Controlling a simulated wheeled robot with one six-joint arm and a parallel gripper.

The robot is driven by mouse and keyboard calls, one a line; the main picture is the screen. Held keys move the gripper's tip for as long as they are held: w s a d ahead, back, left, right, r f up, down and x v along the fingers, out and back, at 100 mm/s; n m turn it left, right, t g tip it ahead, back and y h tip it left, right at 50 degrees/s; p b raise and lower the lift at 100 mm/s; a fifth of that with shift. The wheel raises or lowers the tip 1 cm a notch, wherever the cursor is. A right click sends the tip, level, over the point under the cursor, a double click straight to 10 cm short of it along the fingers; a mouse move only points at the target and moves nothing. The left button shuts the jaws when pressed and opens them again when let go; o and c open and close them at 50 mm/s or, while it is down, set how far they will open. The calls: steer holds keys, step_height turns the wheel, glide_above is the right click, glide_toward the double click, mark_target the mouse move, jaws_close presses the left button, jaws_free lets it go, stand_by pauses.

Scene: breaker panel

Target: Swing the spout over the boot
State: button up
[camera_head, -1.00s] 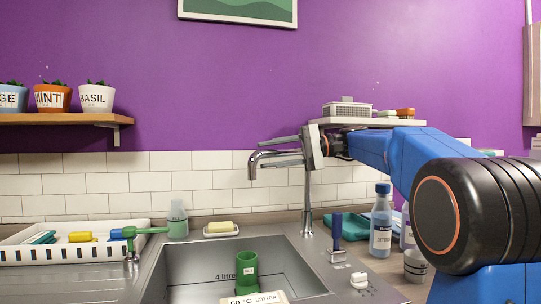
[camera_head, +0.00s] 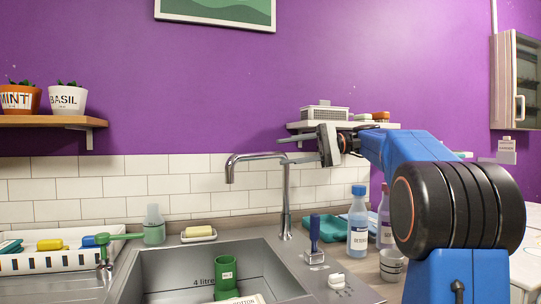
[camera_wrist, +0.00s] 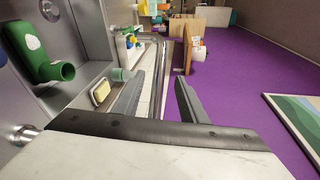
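The chrome tap rises behind the sink, and its spout (camera_head: 256,156) points left with its outlet turned down. The green boot (camera_head: 227,275) stands in the sink. In the head view the outlet is above the boot, but I cannot tell whether they match in depth. The boot also shows at the left of the wrist view (camera_wrist: 45,50). My gripper (camera_head: 290,150) is at the right of the tap, level with the spout. In the wrist view its fingers (camera_wrist: 160,78) are apart, with the spout seen between them and clear space on both sides.
A blue-handled brush (camera_head: 314,240), bottles (camera_head: 358,222) and a cup (camera_head: 392,265) stand right. A shelf (camera_head: 300,126) is behind my gripper.

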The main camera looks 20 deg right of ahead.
steer(key=shift+v, duration=2.7)
steer(key=shift+s, duration=0.15)
